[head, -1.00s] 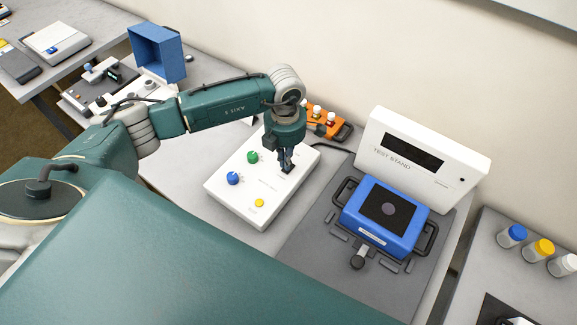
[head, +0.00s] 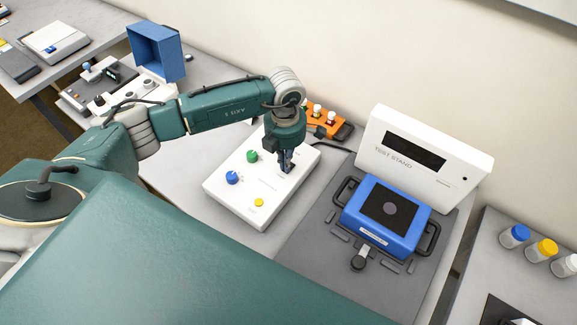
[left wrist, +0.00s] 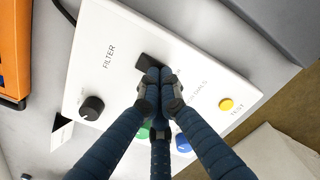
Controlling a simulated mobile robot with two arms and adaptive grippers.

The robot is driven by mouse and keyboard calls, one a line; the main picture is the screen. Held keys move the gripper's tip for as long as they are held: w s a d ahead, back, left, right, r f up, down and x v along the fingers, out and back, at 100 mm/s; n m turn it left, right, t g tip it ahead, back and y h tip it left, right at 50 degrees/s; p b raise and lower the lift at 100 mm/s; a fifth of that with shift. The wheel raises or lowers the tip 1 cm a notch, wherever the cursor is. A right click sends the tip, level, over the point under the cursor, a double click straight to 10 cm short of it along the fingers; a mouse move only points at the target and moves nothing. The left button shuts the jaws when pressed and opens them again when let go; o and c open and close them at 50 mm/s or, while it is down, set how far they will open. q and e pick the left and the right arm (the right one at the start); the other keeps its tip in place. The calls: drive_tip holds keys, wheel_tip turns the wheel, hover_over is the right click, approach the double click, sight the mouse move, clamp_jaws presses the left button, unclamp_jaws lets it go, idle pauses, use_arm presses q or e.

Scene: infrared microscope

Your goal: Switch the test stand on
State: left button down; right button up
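The test stand (head: 455,177) is a white console with a dark, blank display (head: 415,151), at the right of the head view. A blue device (head: 376,242) with a black top sits in front of it. Left of it lies a white control box (head: 240,203) with green, blue and yellow controls. My left gripper (head: 286,167) points down at the box's far right part, its fingers drawn together. In the left wrist view the fingertips (left wrist: 160,82) are at a black switch-like part (left wrist: 148,62), partly hidden; I cannot tell whether they touch it. My right gripper is not in view.
A black knob (left wrist: 92,108) and a yellow TEST button (left wrist: 226,104) are also on the box. An orange block (head: 339,130) stands behind my left gripper. Vials with coloured caps (head: 541,249) stand at the far right. A blue open bin (head: 157,51) stands at the back left.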

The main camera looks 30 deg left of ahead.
use_arm(q)
drive_tip(key=shift+f+b, duration=0.45)
drive_tip(key=shift+f, duration=0.1)
drive_tip(key=shift+r, duration=0.2)
drive_tip(key=shift+r+p, duration=0.55)
drive_tip(key=shift+r, duration=0.05)
drive_tip(key=shift+r+p, duration=1.5)
drive_tip(key=shift+r, duration=1.3)
drive_tip(key=shift+f, duration=0.1)
